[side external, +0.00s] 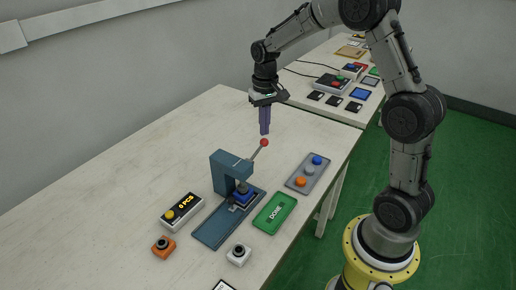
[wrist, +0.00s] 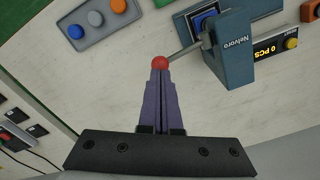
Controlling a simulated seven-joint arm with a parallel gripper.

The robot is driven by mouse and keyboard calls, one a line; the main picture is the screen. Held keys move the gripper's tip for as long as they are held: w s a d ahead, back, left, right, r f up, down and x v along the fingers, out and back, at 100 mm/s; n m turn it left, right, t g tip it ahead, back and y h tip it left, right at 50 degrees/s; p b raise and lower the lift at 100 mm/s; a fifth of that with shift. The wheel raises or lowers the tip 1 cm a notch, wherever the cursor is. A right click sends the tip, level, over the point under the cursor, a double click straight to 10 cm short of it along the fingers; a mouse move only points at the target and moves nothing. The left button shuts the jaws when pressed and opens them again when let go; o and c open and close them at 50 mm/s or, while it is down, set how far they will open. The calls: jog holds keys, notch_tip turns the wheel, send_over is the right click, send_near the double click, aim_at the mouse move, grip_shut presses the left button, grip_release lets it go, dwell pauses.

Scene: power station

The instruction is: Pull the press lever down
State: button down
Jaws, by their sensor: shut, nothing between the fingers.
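The blue press (side external: 229,175) stands on the table, its lever (side external: 258,151) angled up and to the right with a red ball knob (side external: 264,142) at the end. My gripper (side external: 265,132) points down just above the knob, its purple fingers shut with nothing between them. In the wrist view the fingertips (wrist: 160,72) meet right at the red knob (wrist: 161,63); I cannot tell whether they touch it. The wrist view also shows the lever rod (wrist: 186,51) running from the knob to the press body (wrist: 232,50).
A counter reading "0 PCS" (side external: 182,212), an orange button box (side external: 163,247) and a white button box (side external: 239,255) stand near the press. A green DONE panel (side external: 275,213) and a grey three-button panel (side external: 307,172) lie to its right. The table behind the press is clear.

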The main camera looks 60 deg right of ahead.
aim_at(264, 139)
jog(key=shift+f, duration=0.1)
jog(key=shift+f, duration=2.75)
dwell(1.0)
jog(key=shift+r, duration=3.8)
